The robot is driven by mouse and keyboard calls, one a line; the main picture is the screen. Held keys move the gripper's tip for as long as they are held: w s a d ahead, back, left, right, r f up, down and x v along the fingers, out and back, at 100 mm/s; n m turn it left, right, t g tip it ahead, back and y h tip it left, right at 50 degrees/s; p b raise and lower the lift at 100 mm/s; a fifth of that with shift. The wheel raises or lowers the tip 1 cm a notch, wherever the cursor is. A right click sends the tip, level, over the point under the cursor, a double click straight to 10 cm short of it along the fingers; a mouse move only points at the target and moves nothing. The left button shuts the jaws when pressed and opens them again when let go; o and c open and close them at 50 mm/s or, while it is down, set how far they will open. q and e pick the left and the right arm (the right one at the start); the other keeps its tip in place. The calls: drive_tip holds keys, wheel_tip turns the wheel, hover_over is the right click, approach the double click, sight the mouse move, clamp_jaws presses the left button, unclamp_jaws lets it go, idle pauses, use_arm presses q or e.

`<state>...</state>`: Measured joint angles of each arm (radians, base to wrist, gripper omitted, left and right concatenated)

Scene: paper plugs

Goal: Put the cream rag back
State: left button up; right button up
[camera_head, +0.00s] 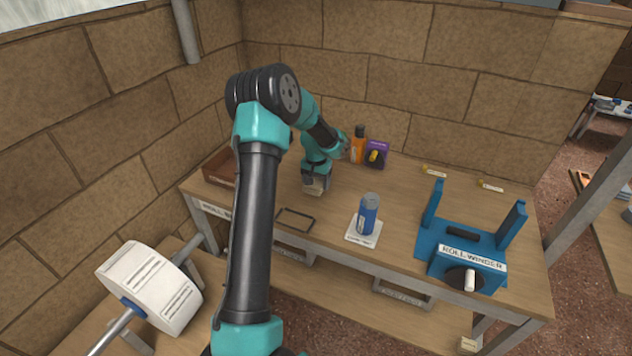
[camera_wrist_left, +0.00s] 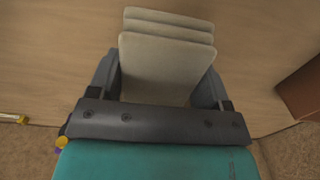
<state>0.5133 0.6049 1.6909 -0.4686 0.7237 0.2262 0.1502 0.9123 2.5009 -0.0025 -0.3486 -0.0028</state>
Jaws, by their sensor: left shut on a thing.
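The cream rag (camera_head: 316,185) is a folded, layered pad hanging under my left gripper (camera_head: 316,175), over the left part of the wooden workbench (camera_head: 400,183). In the left wrist view the rag (camera_wrist_left: 165,65) stands between the two grey fingers, which are shut on it. I cannot tell whether its lower edge touches the bench. A dark rectangular outline (camera_head: 281,222) lies empty on the bench near the front edge, in front of the rag. My right gripper is not in view.
A blue can (camera_head: 368,215) stands on a white pad right of the outline. The blue roll winder (camera_head: 465,250) is at the right. An orange bottle (camera_head: 357,145) and a purple box (camera_head: 377,151) stand behind. A brown tray (camera_head: 219,169) is at the left.

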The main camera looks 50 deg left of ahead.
sight(316, 180)
use_arm(q)
drive_tip(key=shift+w+a+f, duration=0.2)
drive_tip(key=shift+w+a, duration=1.15)
drive_tip(key=shift+a, duration=0.2)
drive_tip(key=shift+w+a, duration=0.2)
drive_tip(key=shift+f, duration=1.8)
drive_tip(key=shift+f, duration=0.1)
drive_tip(key=o, duration=0.9)
wheel_tip(316, 180, up, 12)
drive_tip(key=shift+r, duration=0.15)
